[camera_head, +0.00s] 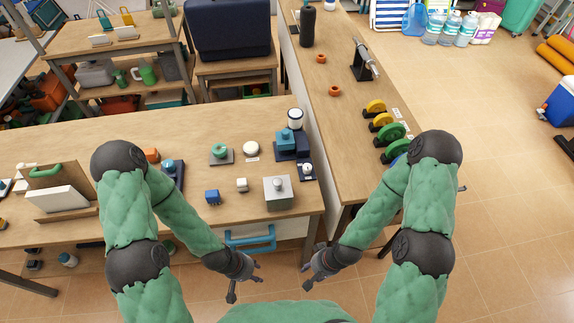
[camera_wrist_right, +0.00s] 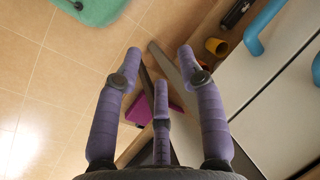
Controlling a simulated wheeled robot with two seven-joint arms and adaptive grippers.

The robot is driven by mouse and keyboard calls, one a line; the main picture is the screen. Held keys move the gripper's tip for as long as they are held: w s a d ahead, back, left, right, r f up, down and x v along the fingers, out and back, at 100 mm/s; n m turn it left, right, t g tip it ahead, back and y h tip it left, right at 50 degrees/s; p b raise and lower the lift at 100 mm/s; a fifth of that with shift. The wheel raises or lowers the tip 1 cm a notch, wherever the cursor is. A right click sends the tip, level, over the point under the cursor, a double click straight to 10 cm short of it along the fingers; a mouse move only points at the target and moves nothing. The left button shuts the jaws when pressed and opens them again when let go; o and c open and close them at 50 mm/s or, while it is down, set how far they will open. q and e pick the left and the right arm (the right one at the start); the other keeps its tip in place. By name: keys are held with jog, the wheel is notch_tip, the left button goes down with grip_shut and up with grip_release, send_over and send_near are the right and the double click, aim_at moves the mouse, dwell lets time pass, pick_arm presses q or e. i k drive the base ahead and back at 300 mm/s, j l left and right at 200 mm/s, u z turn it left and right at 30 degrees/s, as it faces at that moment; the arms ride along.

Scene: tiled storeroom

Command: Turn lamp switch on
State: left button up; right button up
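Several small devices stand on the wooden workbench (camera_head: 120,130); I cannot tell for certain which is the lamp switch. A grey box with a round knob (camera_head: 278,192) is near the front right corner. Behind it are a blue device (camera_head: 286,142) on a dark base, a white-topped cylinder (camera_head: 295,117) and a small white-knobbed device (camera_head: 306,170). My left gripper (camera_head: 246,279) is open and empty, in front of and below the bench edge. My right gripper (camera_head: 314,275) is also open and empty, near the bench's front right corner; its spread fingers (camera_wrist_right: 160,65) show in the right wrist view.
A blue drawer handle (camera_head: 250,238) is under the bench front. A side counter (camera_head: 335,130) with coloured discs adjoins right.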

aim_at(307, 167)
jog(key=l+u, duration=0.4)
jog(key=k+l+u, duration=0.15)
jog(key=u, duration=0.3)
jog(key=k+l+u, duration=0.1)
jog(key=l+u, duration=0.15)
jog(key=u, duration=0.15)
jog(key=k+l, duration=0.15)
jog(key=i+l, duration=0.1)
jog(key=i, duration=0.35)
